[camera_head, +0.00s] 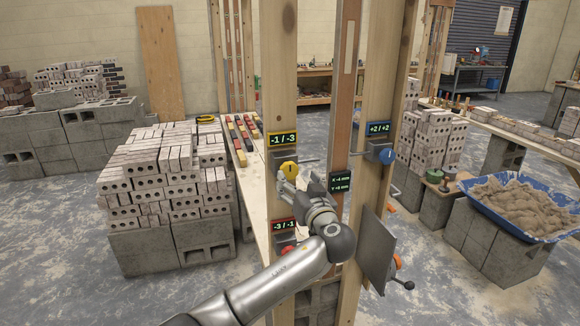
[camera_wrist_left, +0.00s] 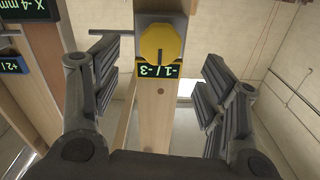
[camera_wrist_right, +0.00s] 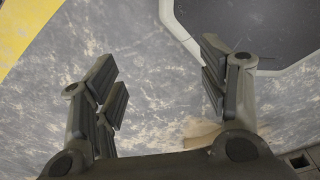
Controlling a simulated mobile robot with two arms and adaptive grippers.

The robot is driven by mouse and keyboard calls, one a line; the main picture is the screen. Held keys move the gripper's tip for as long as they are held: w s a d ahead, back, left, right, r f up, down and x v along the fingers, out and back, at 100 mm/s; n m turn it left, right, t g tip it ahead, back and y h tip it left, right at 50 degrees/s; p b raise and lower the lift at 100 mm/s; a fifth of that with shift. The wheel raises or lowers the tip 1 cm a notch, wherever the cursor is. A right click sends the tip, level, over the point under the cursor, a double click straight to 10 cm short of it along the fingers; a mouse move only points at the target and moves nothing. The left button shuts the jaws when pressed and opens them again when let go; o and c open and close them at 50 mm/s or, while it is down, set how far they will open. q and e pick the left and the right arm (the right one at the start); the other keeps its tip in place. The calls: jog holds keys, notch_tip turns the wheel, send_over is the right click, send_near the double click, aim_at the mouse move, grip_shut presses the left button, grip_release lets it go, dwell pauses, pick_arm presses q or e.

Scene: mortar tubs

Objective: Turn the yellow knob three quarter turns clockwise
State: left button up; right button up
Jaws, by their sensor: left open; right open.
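The yellow knob (camera_head: 289,169) sits on a small grey box on the left wooden post, below a display reading "-1 / -3" (camera_head: 283,139). In the left wrist view the knob (camera_wrist_left: 160,43) shows upside down, ahead of the fingers and roughly between their lines. My left gripper (camera_head: 287,184) is open and empty, just below and in front of the knob; I see no contact. My right gripper (camera_wrist_right: 160,80) is open and empty over the floor, seen only in its own wrist view.
A red knob (camera_head: 288,247) with a "-3 / -1" display is lower on the same post. A blue knob (camera_head: 387,156) with a "+2 / +2" display is on the right post. A small display (camera_head: 340,182) reads X -4 mm, Y +8 mm. Brick stacks (camera_head: 165,170) stand left.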

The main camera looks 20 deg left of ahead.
aim_at(290, 171)
pick_arm(q)
jog(key=p+x, duration=0.1)
jog(key=x, duration=0.4)
jog(key=shift+w+a+r+p, duration=0.15)
jog(key=shift+w+p, duration=0.05)
jog(key=shift+p, duration=0.15)
jog(key=shift+x, duration=0.85)
pick_arm(e)
jog(key=shift+w+a+r, duration=0.1)
jog(key=shift+a+r, duration=0.2)
jog(key=shift+r, duration=0.4)
jog(key=shift+w+a+r, duration=0.1)
jog(key=shift+a+r, duration=0.15)
jog(key=shift+r, duration=0.45)
pick_arm(q)
jog(key=shift+c, duration=0.3)
